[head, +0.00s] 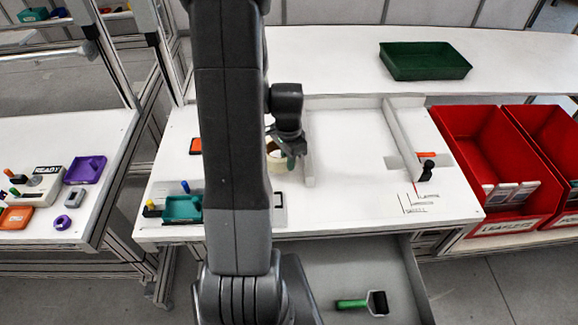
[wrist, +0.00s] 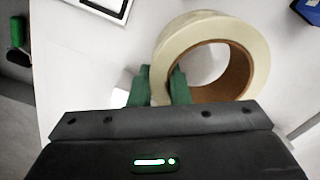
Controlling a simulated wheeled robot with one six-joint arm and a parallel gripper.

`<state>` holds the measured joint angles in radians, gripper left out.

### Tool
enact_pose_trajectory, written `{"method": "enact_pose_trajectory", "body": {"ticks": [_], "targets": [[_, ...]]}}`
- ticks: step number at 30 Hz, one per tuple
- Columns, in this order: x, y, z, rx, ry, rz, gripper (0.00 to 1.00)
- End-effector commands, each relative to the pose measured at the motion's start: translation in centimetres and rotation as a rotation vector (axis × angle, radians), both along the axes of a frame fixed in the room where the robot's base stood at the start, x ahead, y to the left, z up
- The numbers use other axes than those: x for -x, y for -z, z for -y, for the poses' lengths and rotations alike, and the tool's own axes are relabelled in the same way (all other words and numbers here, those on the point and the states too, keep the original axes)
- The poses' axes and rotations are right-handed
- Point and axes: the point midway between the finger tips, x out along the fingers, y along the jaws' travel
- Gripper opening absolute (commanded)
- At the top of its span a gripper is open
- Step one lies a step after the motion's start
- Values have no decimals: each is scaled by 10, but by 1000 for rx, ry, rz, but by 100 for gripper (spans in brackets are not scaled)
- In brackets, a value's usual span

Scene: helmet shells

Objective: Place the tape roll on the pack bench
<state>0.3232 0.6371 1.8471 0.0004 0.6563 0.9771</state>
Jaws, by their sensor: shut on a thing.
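The tape roll (wrist: 240,40) is a cream ring with a brown core. In the head view the tape roll (head: 272,158) is partly hidden behind my arm. My gripper (wrist: 160,88) has green fingers, shut on the near-left wall of the roll, with one finger at its outer side and one at the hole. In the head view my gripper (head: 290,155) is over the white bench (head: 350,190), just left of a raised white strip. I cannot tell whether the roll touches the bench top. No label shows which surface is the pack bench.
A green tray (head: 425,62) stands on the back shelf. Red bins (head: 485,150) stand at the right. A teal tray (head: 182,208) sits at the bench's left front. An open drawer (head: 400,280) below holds a green-handled roller (head: 362,303). The bench middle is clear.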

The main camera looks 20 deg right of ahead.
Motion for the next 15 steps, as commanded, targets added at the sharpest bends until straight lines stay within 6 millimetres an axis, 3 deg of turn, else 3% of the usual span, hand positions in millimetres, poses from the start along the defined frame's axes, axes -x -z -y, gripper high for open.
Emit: {"method": "enact_pose_trajectory", "body": {"ticks": [9, 15], "targets": [[0, 36, 0, 0, 0, -2, 0], [0, 40, 0, 0, 0, 0, 0]]}}
